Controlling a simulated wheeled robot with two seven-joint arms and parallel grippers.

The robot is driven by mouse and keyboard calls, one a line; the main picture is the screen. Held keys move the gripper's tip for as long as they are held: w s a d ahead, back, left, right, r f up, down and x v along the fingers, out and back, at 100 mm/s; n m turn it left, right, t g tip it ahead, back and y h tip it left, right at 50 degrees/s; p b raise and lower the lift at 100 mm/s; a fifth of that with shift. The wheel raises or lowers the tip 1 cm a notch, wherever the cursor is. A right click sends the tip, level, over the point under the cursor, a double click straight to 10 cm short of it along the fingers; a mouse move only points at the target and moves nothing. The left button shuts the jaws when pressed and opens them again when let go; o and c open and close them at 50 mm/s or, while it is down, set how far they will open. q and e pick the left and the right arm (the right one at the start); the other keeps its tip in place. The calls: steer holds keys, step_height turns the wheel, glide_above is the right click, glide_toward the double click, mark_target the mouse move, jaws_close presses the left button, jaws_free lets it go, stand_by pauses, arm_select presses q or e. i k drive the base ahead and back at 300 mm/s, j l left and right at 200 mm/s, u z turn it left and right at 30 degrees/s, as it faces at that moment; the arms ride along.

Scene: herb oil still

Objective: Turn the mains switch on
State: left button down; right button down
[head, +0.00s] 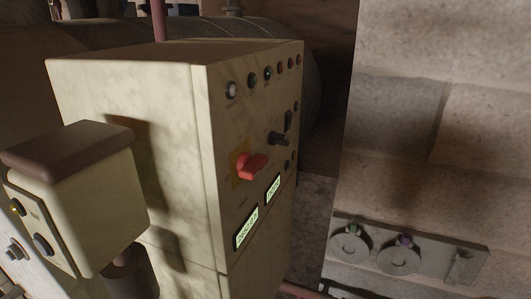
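A tall cream control cabinet (130,90) fills the middle of the head view, with its control face turned to the right. A red rotary knob (251,165) on a yellow plate sits at the middle of that face and looks like the mains switch. Its handle appears to lie roughly sideways; its on and off marks are too small to read. Two lit green displays, one lower left (247,228) and one upper right (273,187), glow below it. Neither of my grippers is in view.
A row of small buttons and lamps (252,80) runs along the face's top, with a black knob (279,138) below. A smaller cream box with a brown lid (66,146) stands at front left. A stone wall (430,60) carries a plate with round fittings (398,254).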

mark_target(248, 167)
steer(key=l+u, duration=0.4)
steer(key=k+l+u, duration=0.2)
steer(key=l+u, duration=0.2)
steer(key=k+l+u, duration=0.15)
steer(key=l+u, duration=0.25)
steer(key=l, duration=0.1)
